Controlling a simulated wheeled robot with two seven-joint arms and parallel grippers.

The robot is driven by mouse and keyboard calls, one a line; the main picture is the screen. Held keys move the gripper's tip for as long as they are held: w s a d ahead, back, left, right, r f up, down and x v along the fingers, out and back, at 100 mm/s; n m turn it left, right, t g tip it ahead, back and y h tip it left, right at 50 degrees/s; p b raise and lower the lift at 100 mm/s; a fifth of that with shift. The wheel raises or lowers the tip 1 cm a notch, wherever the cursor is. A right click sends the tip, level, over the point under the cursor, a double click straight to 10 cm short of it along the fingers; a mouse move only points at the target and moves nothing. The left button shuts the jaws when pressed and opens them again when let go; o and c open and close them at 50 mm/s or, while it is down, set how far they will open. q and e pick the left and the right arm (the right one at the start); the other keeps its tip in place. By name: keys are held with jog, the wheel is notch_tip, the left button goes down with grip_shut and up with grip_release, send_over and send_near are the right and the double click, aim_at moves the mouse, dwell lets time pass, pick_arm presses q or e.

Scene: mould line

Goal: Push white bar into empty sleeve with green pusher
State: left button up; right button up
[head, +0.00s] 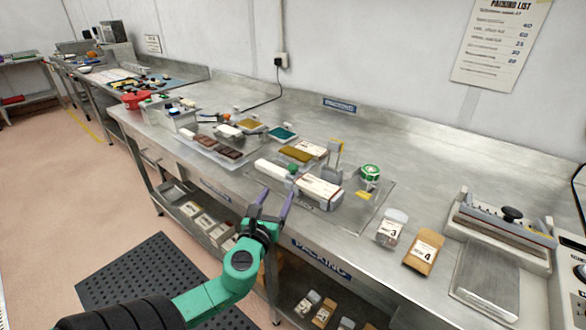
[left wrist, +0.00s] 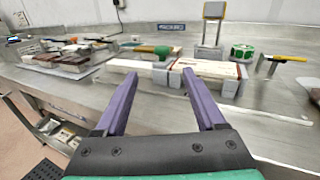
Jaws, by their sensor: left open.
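A long white bar (head: 270,169) lies on the steel bench and also shows in the left wrist view (left wrist: 135,65). A small green-topped piece, which looks like the pusher (head: 293,168), stands at the bar's right end; it also shows in the left wrist view (left wrist: 163,52). Right of it lies a white printed sleeve (head: 318,191), also in the left wrist view (left wrist: 210,75). I cannot tell whether its inside is empty. My left gripper (head: 277,195) is open and empty, in front of the bar and apart from it. My right gripper is not in view.
A mustard bar (head: 296,154) and a grey stand (head: 335,156) are behind. A green round roll (head: 370,173) stands to the right.

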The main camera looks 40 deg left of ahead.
aim_at(291, 170)
pick_arm(q)
jog(key=shift+w+r+m, duration=0.1)
jog(key=shift+w+m, duration=0.25)
jog(key=shift+m, duration=0.05)
jog(key=x, duration=1.4)
jog(key=shift+p, duration=0.35)
grip_shut()
